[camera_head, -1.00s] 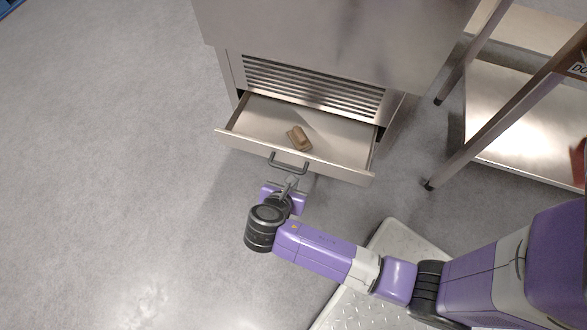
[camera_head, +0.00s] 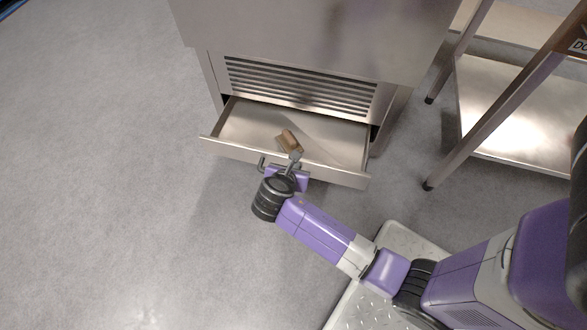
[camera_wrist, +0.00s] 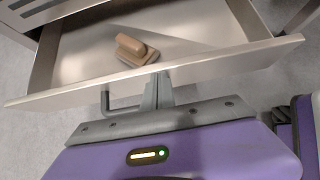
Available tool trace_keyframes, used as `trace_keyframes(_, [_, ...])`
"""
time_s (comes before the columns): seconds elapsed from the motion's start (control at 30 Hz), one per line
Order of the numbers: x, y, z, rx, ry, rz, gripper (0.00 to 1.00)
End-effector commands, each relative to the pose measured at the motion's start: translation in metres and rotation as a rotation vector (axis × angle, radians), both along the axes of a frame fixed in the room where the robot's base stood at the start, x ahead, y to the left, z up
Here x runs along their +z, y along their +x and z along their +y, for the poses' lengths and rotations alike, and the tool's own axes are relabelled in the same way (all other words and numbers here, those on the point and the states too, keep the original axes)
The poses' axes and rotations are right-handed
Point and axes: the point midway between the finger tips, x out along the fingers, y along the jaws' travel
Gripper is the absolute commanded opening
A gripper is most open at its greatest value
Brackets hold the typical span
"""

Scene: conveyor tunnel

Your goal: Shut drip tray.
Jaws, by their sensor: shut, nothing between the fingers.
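The drip tray (camera_head: 232,128) is a shallow metal drawer standing pulled out below the slatted vent of a steel cabinet. Its front panel (camera_wrist: 215,65) and dark bar handle (camera_head: 262,163) face me. A brown block-like object (camera_head: 288,141) lies inside the tray; it also shows in the wrist view (camera_wrist: 135,48). My gripper (camera_head: 295,157) is shut and empty, at the tray's front near the handle. In the wrist view my fingers (camera_wrist: 158,88) reach the front panel's upper edge; whether they touch it I cannot tell. They hide part of the handle.
The steel cabinet (camera_head: 300,40) stands above and behind the tray. A metal rack (camera_head: 500,110) with legs and a low shelf stands to the right. The grey floor (camera_head: 100,180) on the left is clear.

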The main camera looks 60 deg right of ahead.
Motion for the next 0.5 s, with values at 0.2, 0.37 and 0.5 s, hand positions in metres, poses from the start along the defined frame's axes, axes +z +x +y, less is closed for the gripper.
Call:
trace_keyframes(0.2, [0.002,0.002,-0.005,-0.001,-0.001,0.000,0.00])
trace_keyframes(0.37, [0.007,0.013,-0.035,-0.006,0.000,0.001,0.00])
trace_keyframes(0.5, [0.006,0.027,-0.074,-0.006,0.000,0.000,0.00])
